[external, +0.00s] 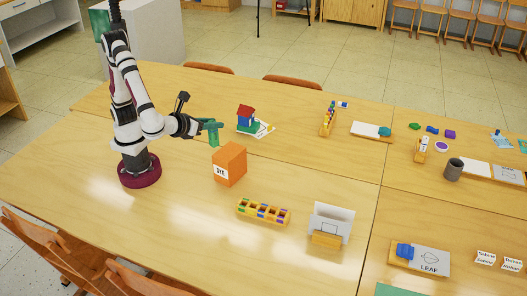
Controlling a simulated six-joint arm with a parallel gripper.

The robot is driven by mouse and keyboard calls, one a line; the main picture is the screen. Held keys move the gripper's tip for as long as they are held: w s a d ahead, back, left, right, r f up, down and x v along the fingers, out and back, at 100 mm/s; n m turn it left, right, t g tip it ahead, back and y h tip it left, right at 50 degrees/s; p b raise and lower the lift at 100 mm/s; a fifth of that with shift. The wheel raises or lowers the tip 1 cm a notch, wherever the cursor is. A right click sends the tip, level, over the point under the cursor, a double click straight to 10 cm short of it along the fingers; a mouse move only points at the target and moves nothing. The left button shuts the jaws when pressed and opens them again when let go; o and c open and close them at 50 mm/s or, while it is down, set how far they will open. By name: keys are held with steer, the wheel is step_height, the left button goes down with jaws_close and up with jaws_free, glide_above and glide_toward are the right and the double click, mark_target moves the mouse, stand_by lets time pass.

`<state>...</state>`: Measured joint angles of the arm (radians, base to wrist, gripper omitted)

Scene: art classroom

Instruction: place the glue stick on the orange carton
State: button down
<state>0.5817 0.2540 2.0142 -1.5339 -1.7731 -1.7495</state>
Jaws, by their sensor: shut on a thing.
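The orange carton (229,164), marked DYE on its white label, stands upright on the table in front of my arm. My gripper (208,126) is above the table, behind and slightly left of the carton, apart from it. It is shut on a small green upright thing (213,136), which seems to be the glue stick; its outline blends with the gripper tip. The visible top of the carton is bare.
A yellow compartment tray (264,211) and a white card in a holder (331,224) are in front and right. Bare tabletop lies left of the carton.

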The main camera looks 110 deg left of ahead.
steer(key=shift+n+g, duration=0.4)
steer(key=shift+g, duration=0.1)
steer(key=shift+s+a+f, duration=0.15)
steer(key=shift+a+f, duration=1.65)
steer(key=shift+a, duration=0.15)
steer(key=shift+s+a+f, duration=0.2)
steer(key=shift+a+f, duration=1.6)
steer(key=shift+a, duration=0.1)
steer(key=shift+s+a+f, duration=0.15)
steer(key=shift+a+f, duration=1.65)
steer(key=shift+a, duration=0.15)
steer(key=shift+f, duration=0.1)
steer(key=c, duration=0.6)
jaws_free()
steer(key=shift+f, duration=0.1)
